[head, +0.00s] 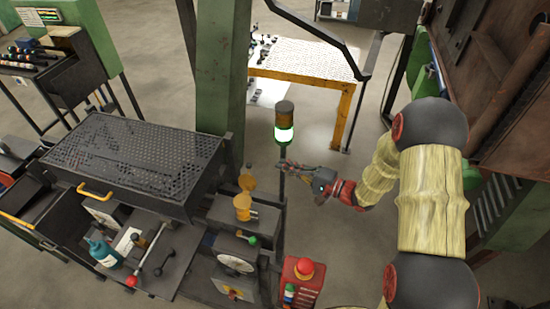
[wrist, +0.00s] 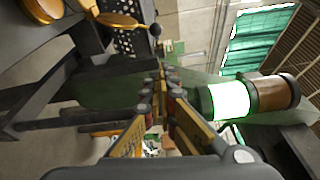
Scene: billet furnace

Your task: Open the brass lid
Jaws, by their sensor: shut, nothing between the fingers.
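The brass lid (head: 247,182) is a small round disc above a brass cup (head: 242,203) on a dark stand. It looks tilted up from the cup rather than flat on it, but its exact angle is hard to tell. In the wrist view the lid (wrist: 118,19) is at the upper left, with a dark ball knob (wrist: 155,30) at its end. The cup (wrist: 45,9) is left of it, cut off by the frame. My gripper (head: 284,164) is shut and empty, to the right of the lid and apart from it. Its fingers (wrist: 165,75) meet in the wrist view.
A signal post with a lit green lamp (head: 284,133) stands close behind my gripper. A perforated black box (head: 140,155) is left of the cup. A red emergency button (head: 304,268) sits below. A green column (head: 222,80) rises behind.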

